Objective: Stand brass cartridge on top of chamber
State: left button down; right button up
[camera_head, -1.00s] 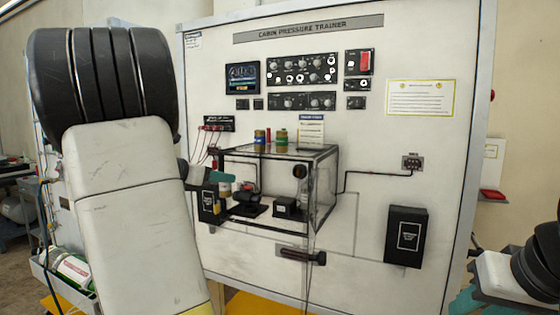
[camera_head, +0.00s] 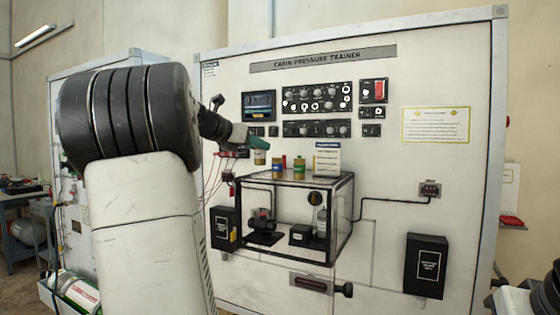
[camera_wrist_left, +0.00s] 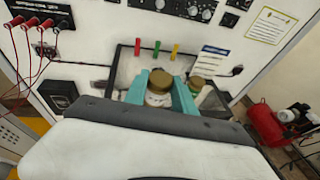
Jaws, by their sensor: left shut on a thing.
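My left gripper (camera_head: 250,142) has teal fingers shut on the brass cartridge (camera_head: 259,155), a small pale cylinder with a brass-coloured cap. It holds the cartridge about upright, above the back left of the clear, black-framed chamber (camera_head: 292,181). In the left wrist view the cartridge (camera_wrist_left: 159,85) sits between the two teal fingers (camera_wrist_left: 160,96), with its cap up. The dark sleeve of my wrist hides its lower end there, and I see no contact with the chamber top. My right gripper is out of view; only part of my right arm shows at the lower right.
Two small banded canisters (camera_head: 279,165) (camera_head: 299,169) and an upright card (camera_head: 327,159) stand on the chamber top, right of the held cartridge. Red cables (camera_head: 212,180) hang left of the chamber. The trainer panel (camera_head: 385,200) rises behind.

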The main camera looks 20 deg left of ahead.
pick_arm(q)
jog(key=w+a, duration=0.1)
jog(key=w, duration=0.1)
jog(key=w+a, duration=0.1)
jog(key=w, duration=0.1)
jog(key=w+a, duration=0.2)
jog(key=shift+a+f, duration=0.1)
jog(key=shift+f, duration=1.95)
jog(key=shift+f, duration=0.2)
jog(key=c, duration=1)
grip_release()
jog(key=shift+c, duration=0.2)
